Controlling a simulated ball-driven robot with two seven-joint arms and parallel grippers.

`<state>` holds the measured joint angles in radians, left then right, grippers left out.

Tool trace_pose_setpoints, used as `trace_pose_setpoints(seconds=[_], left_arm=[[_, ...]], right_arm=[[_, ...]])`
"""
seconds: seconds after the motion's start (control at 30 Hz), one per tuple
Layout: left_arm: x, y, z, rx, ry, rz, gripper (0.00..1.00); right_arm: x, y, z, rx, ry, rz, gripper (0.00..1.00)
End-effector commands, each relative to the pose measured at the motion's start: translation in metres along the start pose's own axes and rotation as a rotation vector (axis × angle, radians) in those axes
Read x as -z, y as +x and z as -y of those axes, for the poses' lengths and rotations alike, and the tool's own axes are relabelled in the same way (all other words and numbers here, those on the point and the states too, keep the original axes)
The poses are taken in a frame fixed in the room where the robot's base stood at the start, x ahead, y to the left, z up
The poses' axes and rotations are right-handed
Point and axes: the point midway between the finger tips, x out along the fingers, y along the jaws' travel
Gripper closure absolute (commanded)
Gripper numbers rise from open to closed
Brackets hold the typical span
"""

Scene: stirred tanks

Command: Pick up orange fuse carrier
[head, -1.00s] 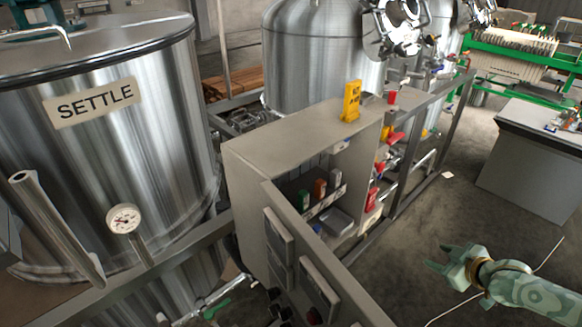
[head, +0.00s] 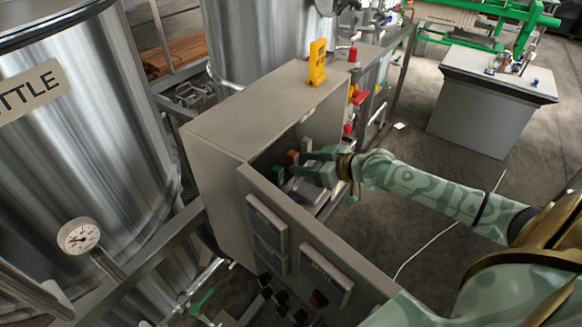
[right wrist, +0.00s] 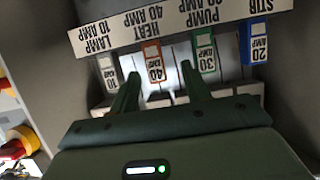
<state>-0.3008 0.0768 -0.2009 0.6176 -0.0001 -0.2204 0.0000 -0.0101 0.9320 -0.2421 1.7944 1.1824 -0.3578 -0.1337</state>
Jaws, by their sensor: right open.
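The orange fuse carrier (right wrist: 153,62) sits in the fuse row, marked 40, by the upside-down label HEAT 40 AMP. It also shows as a small orange block inside the open cabinet in the head view (head: 292,157). My right gripper (right wrist: 158,88) is open, its two green fingers pointing at the row. In the right wrist view the orange carrier appears between the fingertips; I cannot tell whether they touch it. In the head view my right gripper (head: 300,163) reaches into the cabinet from the right. My left gripper is not in view.
A white carrier (right wrist: 107,75), a green one (right wrist: 205,55) and a blue one (right wrist: 258,48) flank the orange one. The grey cabinet (head: 222,125) has an open door (head: 250,192) in front. A yellow sign (head: 318,62) stands on top. A steel tank stands left.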

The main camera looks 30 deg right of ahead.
Motion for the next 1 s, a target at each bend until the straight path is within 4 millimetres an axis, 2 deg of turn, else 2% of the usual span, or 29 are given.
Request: trace_pose_setpoints(seconds=[0.03,0.27,0.5,0.77,0.8,0.97,1.0], left_arm=[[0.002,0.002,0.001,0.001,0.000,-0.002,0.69],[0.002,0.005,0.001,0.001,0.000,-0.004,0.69],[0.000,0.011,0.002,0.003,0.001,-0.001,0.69],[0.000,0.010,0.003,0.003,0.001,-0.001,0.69],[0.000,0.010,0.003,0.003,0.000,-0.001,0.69],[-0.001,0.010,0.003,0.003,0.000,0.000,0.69],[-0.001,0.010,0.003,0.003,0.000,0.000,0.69]], right_arm=[[0.000,0.008,0.000,-0.001,0.002,-0.004,0.53],[0.001,0.026,-0.002,0.000,0.002,-0.001,0.53],[0.003,0.063,-0.007,-0.001,0.002,-0.001,0.53],[0.003,0.069,-0.007,-0.001,-0.001,0.002,0.53],[0.003,0.069,-0.007,-0.001,-0.001,0.002,0.55],[0.003,0.068,-0.007,-0.001,-0.001,0.002,1.00],[0.003,0.068,-0.007,-0.001,-0.001,0.002,1.00]])
